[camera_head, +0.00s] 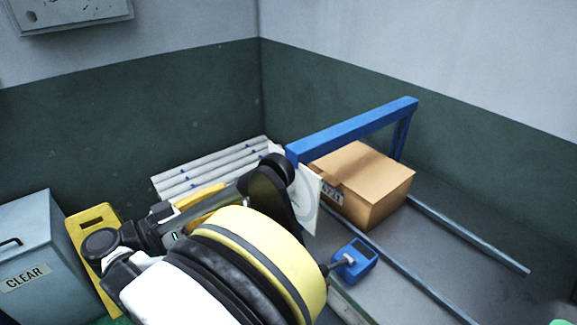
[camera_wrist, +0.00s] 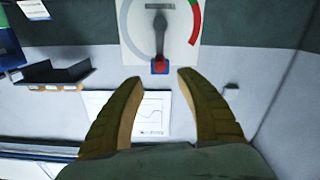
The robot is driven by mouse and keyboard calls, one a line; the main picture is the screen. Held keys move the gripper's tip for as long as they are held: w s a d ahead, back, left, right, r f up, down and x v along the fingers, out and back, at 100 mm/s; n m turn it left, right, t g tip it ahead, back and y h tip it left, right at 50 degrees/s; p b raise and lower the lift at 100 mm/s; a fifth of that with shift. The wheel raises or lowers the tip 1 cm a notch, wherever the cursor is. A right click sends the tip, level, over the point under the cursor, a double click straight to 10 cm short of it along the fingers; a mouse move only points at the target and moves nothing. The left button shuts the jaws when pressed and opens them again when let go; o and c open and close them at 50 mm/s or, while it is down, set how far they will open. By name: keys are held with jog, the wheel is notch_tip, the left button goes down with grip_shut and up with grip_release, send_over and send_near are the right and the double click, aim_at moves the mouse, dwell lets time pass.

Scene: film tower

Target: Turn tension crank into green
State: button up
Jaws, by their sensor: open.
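In the wrist view, a pale dial panel (camera_wrist: 135,30) with a round face stands at the top centre. A green band (camera_wrist: 194,4) and a red band (camera_wrist: 194,30) curve along the dial's right side. The crank's end is outside both bands. My gripper (camera_wrist: 159,80) is open, its two fingers either side of and just short of the crank's end, with nothing between them. In the head view my arm hides most of this area.
The head view shows a cardboard box (camera_head: 370,178) beneath a blue frame (camera_head: 350,130), a blue device (camera_head: 355,261), metal rails (camera_head: 465,233) and a grey bin marked CLEAR (camera_head: 25,250). The wrist view shows a dark tray (camera_wrist: 55,75) and a paper chart (camera_wrist: 150,112).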

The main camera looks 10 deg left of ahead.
aim_at(262, 181)
jog(key=b+x, duration=0.3)
jog(key=x, duration=0.7)
jog(key=shift+w+d, duration=0.15)
jog(key=shift+d, duration=0.1)
grip_shut()
